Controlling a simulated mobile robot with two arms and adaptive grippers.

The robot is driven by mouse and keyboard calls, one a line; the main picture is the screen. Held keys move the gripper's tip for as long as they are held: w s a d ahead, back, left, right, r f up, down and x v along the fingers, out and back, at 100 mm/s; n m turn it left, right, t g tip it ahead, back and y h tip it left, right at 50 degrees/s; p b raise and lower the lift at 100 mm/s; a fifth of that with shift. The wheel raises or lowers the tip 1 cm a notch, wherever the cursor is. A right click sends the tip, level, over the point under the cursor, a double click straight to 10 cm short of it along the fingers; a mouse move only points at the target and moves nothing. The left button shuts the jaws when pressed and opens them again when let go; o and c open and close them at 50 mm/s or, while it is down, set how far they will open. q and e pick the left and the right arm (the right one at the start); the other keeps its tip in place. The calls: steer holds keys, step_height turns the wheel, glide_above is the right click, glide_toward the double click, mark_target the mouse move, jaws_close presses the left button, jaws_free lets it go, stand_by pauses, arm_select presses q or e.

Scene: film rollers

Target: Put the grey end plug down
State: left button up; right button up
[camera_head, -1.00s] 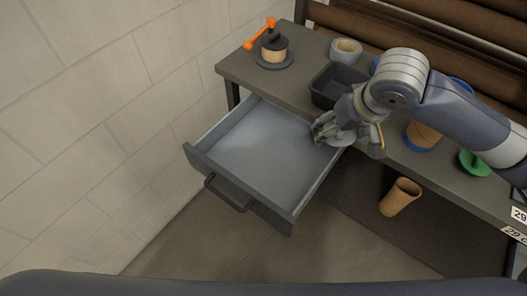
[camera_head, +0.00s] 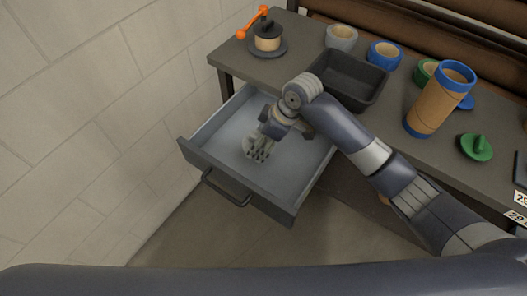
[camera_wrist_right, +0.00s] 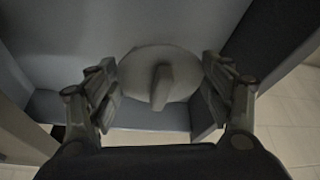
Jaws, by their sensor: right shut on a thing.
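The grey end plug (camera_wrist_right: 143,77) is a round disc with a raised bar handle, seen in the right wrist view. My right gripper (camera_wrist_right: 160,82) has its fingers at both sides of the disc's rim and is shut on it. In the head view my right gripper (camera_head: 256,152) points down within the outline of the open drawer (camera_head: 292,160). The plug is mostly hidden by the fingers there. I cannot tell whether it touches the drawer floor. The drawer is empty otherwise. My left gripper is not in view.
A block wall (camera_head: 90,130) borders the drawer's left.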

mark_target(262, 149)
step_height(262, 149, down, 3)
steer(key=shift+r, duration=0.2)
steer(key=shift+f, duration=0.65)
step_height(262, 149, down, 2)
steer(key=shift+f, duration=0.2)
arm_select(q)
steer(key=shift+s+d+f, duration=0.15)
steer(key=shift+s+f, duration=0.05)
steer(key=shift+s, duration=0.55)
arm_select(e)
steer(key=shift+f, duration=0.15)
steer(key=shift+f, duration=0.2)
steer(key=o, duration=1.2)
steer(key=shift+c, duration=0.2)
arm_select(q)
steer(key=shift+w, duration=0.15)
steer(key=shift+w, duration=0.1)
arm_select(e)
steer(key=shift+r, duration=0.1)
